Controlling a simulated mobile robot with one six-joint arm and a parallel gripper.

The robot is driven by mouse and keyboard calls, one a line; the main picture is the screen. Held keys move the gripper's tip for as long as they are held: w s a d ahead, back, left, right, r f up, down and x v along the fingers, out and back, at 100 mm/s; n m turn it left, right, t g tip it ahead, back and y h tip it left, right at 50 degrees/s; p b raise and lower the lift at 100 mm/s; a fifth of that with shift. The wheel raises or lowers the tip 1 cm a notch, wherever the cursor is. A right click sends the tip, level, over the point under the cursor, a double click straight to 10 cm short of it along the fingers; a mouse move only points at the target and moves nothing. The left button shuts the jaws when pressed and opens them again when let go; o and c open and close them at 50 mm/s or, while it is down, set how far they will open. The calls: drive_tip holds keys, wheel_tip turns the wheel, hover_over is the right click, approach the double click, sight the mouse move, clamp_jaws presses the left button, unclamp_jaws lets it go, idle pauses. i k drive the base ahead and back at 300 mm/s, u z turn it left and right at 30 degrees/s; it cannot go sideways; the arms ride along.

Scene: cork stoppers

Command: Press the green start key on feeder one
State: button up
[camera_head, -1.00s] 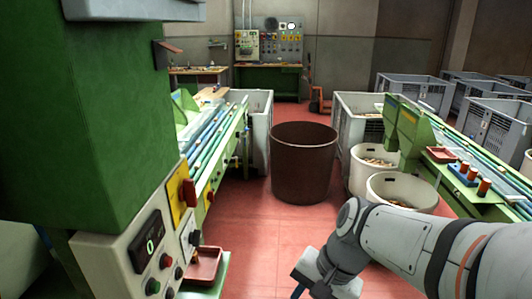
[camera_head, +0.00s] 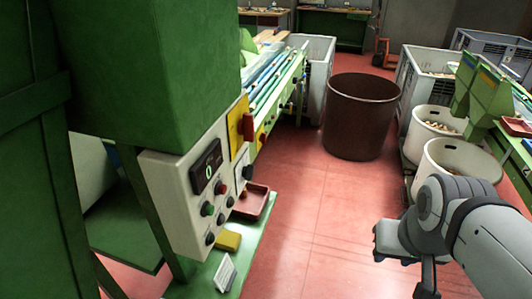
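The control panel (camera_head: 180,195) is a pale box on the green machine at the left, with a dark display (camera_head: 206,166) reading 0. The green key (camera_head: 207,209) is a small round button below the display, on the panel's front. A red button (camera_head: 222,188) sits up and to its right, with several dark knobs nearby. No label naming the feeder is readable. My gripper (camera_head: 428,277) is at the lower right, well apart from the panel over the red floor. Its fingers are too small and partly hidden to tell whether they are open.
A yellow plate with a red switch (camera_head: 248,126) is beside the panel. Below are a red tray (camera_head: 255,201), a yellow block (camera_head: 228,240) and a white card (camera_head: 224,275). A brown bin (camera_head: 360,118) and white tubs (camera_head: 460,165) stand beyond. Red floor between is clear.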

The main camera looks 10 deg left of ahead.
sight(208, 211)
drive_tip(key=u, duration=1.6)
